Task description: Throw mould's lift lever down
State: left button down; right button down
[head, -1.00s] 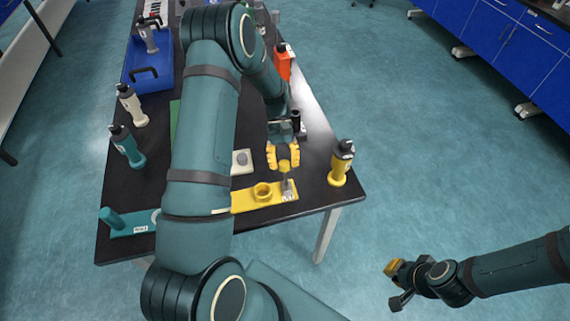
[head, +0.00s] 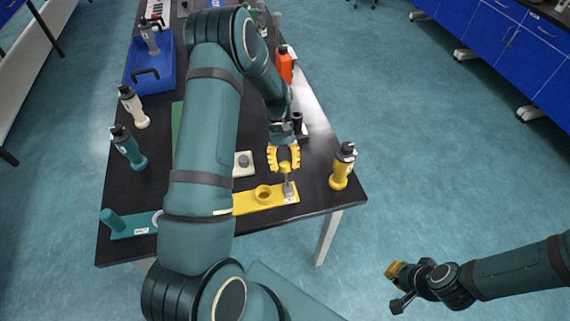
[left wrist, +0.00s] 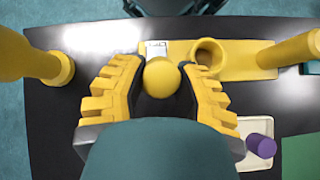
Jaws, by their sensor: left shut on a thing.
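The yellow mould (head: 240,204) lies near the table's front edge, with a round cup (head: 263,192) on it. A short lever (head: 287,186) with a yellow knob stands at its right end, by a small label. In the left wrist view the round knob (left wrist: 162,77) sits between the yellow fingers, with the cup (left wrist: 208,52) beside it. My left gripper (head: 284,158) is shut on the knob from the far side. My arm hides the mould's left part. My right gripper (head: 394,284) hangs right of the table over the floor, touching nothing; its finger gap is unclear.
A yellow bottle (head: 343,167) stands close to the right of the lever. A teal mould (head: 135,226), teal bottle (head: 128,147) and white bottle (head: 133,106) are at left. A blue tray (head: 165,72) is farther back.

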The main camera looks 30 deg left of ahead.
pick_arm(q)
jog(key=shift+f, duration=0.1)
dwell(0.7)
jog(key=c, duration=0.6)
grip_release()
jog(key=shift+a, duration=0.1)
jog(key=v, duration=1.2)
